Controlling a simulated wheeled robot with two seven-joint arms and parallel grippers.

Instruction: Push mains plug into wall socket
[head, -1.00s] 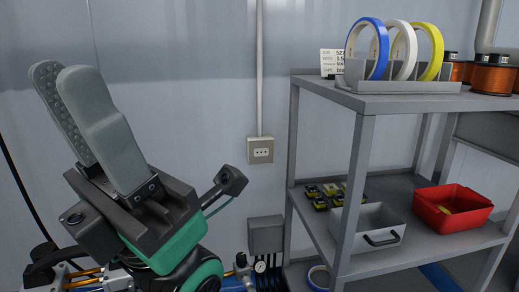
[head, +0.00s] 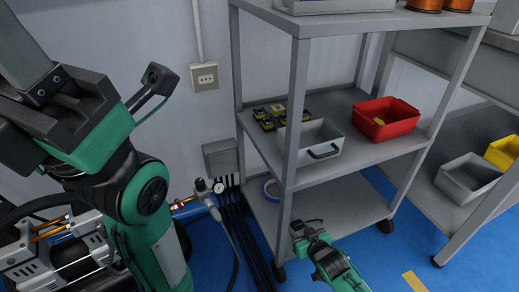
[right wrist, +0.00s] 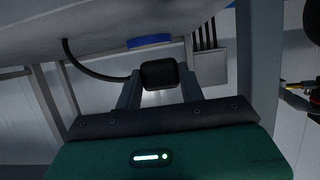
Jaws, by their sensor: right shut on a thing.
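The wall socket (head: 204,76) is a small beige box on the wall, left of the shelf rack, with a conduit running up from it. My right gripper (head: 303,231) is low in front of the rack's bottom shelf, below and right of the socket and well apart from it. In the right wrist view its fingers (right wrist: 160,90) are shut on a dark block, the mains plug (right wrist: 160,75), with a black cable running left from it. The plug's pins are not visible. My left gripper (head: 25,50) is at the upper left, its fingertips out of the picture.
The grey rack (head: 290,130) holds a grey bin (head: 325,152), a red bin (head: 392,122) and several small black-yellow parts. A grey wall box (head: 221,158) with hanging cables and a pressure gauge (head: 218,188) sit below the socket. A compressor (head: 65,255) stands at lower left.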

